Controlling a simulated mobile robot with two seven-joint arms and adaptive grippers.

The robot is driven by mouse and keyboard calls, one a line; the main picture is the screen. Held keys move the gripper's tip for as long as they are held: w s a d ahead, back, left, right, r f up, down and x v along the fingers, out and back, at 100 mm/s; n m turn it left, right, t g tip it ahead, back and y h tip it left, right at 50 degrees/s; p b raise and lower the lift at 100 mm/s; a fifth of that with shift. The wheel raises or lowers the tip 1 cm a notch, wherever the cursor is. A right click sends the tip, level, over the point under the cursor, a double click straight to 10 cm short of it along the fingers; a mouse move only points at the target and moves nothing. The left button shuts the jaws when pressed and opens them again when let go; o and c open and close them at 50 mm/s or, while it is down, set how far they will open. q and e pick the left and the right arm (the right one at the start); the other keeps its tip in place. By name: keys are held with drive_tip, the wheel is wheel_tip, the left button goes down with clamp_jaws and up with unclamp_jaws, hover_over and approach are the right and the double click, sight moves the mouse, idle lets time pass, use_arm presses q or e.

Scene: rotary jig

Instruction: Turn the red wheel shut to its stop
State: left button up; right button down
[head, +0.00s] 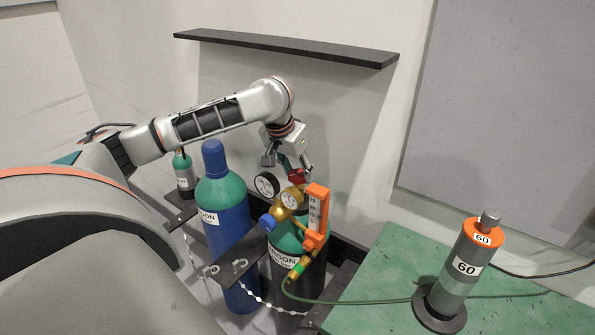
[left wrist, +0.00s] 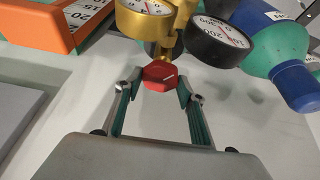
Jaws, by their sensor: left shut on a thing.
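The red wheel (left wrist: 160,76) is in the middle of the left wrist view, below the brass regulator. In the head view the red wheel (head: 297,176) shows partly, at the top of the front gas cylinder (head: 285,243). My left gripper (left wrist: 159,82) has one finger on each side of the wheel and is shut on it. In the head view the left gripper (head: 290,166) comes down on it from above and behind. A pale mark shows on the wheel's face. The right gripper is in neither view.
The brass regulator (head: 291,197), its black gauge (head: 267,185) and an orange flowmeter (head: 316,215) crowd the wheel. A blue cylinder (head: 225,228) with a green shoulder stands left. A green table (head: 375,285) holds a grey cylinder marked 60 (head: 460,275). A black shelf (head: 290,45) is above.

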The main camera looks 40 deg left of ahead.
use_arm(q)
drive_tip(key=m+h, duration=0.1)
drive_tip(key=m, duration=0.3)
drive_tip(key=m+h, duration=0.1)
drive_tip(key=m, duration=0.1)
drive_tip(key=shift+a+m+h, duration=0.25)
drive_tip(key=shift+m+h, duration=0.05)
drive_tip(key=shift+m, duration=0.1)
drive_tip(key=m+g+h, duration=0.1)
drive_tip(key=m, duration=0.2)
drive_tip(key=shift+w+m, duration=0.15)
drive_tip(key=shift+m, duration=0.25)
drive_tip(key=m+g+h, duration=0.1)
drive_tip(key=m, duration=0.2)
drive_tip(key=shift+w+a+m, duration=0.1)
drive_tip(key=shift+m, duration=0.2)
drive_tip(key=m+g, duration=0.1)
drive_tip(key=m, duration=0.2)
drive_tip(key=m+g, duration=0.1)
drive_tip(key=m, duration=0.2)
drive_tip(key=shift+w+g+h, duration=0.2)
drive_tip(key=shift+g+h, duration=0.1)
drive_tip(key=shift+g, duration=0.1)
drive_tip(key=m+g, duration=0.1)
drive_tip(key=m, duration=0.2)
drive_tip(key=m+g+y, duration=0.1)
drive_tip(key=m, duration=0.2)
drive_tip(key=shift+w+m, duration=0.15)
drive_tip(key=shift+m, duration=0.25)
drive_tip(key=o, duration=1.1)
